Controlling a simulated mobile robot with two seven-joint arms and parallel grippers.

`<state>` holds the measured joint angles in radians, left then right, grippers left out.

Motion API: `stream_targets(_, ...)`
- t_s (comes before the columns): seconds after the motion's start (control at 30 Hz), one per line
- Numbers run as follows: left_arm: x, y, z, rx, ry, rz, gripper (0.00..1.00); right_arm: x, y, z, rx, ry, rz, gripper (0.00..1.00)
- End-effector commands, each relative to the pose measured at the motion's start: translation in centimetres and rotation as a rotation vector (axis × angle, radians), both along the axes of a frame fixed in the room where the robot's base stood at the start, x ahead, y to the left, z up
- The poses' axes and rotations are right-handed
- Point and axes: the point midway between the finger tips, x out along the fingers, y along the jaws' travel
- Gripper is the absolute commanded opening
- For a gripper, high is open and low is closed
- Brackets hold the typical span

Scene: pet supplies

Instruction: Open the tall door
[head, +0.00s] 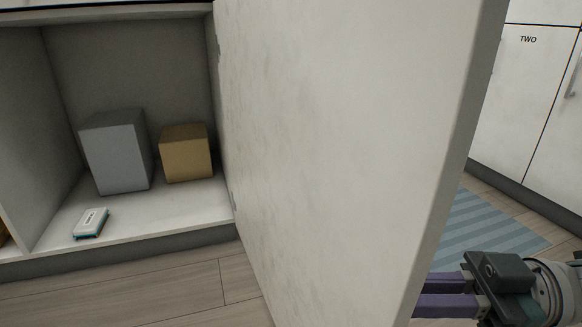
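The tall door (340,130) is a large pale panel, swung wide open from its hinges on the right side of a cabinet. It stands out toward me and fills the middle of the head view. My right gripper (443,293) is at the lower right, on the right side of the door. Its two purple fingers point left at the door's free edge and lie close together, with only a thin gap. Their tips are hidden by the door, so I cannot tell whether they touch it. My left gripper is not in view.
The open cabinet holds a grey box (116,155), a tan box (187,155) and a small white-and-teal item (91,223). A blue striped rug (485,225) lies right of the door. White cupboards (520,110), one marked TWO, stand beyond. Wooden floor (130,290) is clear at lower left.

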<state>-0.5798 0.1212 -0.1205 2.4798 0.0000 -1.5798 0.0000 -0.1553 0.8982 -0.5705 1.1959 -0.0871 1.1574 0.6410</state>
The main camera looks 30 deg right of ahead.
Motion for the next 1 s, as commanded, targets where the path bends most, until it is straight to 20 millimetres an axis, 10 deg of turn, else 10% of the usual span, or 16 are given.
stream_targets(0.47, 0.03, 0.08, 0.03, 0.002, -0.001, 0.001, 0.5, 0.11, 0.01, -0.01, 0.0, -0.002, 0.0, 0.0)
stream_targets(0.5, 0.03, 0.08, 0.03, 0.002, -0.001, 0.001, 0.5, 0.1, 0.0, -0.02, -0.001, -0.002, 0.0, 0.15)
stream_targets(0.77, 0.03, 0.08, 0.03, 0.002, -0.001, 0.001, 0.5, 0.12, -0.01, 0.0, 0.0, -0.001, 0.0, 0.45)
stream_targets(1.0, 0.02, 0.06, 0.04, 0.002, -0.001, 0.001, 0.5, 0.11, -0.04, 0.02, -0.001, -0.001, 0.0, 0.45)
